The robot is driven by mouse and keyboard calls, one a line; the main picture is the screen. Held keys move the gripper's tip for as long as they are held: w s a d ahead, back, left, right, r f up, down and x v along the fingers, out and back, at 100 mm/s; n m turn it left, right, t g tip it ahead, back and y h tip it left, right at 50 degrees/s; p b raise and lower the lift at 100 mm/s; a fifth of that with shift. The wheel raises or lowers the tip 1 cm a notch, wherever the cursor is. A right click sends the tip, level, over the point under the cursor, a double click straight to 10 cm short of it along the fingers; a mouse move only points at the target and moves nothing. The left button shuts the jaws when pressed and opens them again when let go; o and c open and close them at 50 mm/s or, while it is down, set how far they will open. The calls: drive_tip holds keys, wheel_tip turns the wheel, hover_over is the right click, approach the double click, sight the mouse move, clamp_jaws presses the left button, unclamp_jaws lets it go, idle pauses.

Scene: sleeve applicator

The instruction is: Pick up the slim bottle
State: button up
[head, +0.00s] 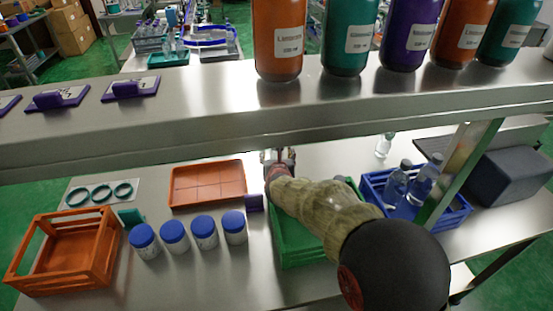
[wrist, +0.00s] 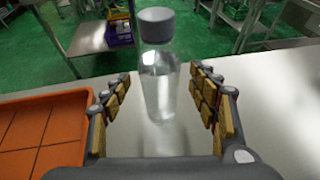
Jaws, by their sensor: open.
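A clear bottle (wrist: 160,85) with a grey cap stands upright on the metal table in the wrist view. It shows in the gap between the two fingers of my gripper (wrist: 160,80), with room visible on both sides. My gripper is open and touches neither side of the bottle. In the head view my gripper (head: 279,157) is just under the shelf edge, right of the orange tray. I cannot make out the bottle between its fingers there; the shelf and gripper may hide it. Another clear bottle (head: 384,145) stands farther right, partly hidden by the shelf.
The orange tray (head: 207,184) lies left of my gripper. A green crate (head: 305,251) is under my arm. A blue crate (head: 458,217) holds clear bottles. White jars with blue lids (head: 205,232) and an orange crate (head: 68,285) stand left. The shelf (head: 190,110) crosses above.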

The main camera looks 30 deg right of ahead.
drive_tip(key=shift+c, duration=1.3)
drive_tip(key=c, duration=1.1)
drive_tip(key=shift+w, duration=0.1)
drive_tip(key=shift+c, duration=0.7)
drive_tip(key=shift+r, duration=0.15)
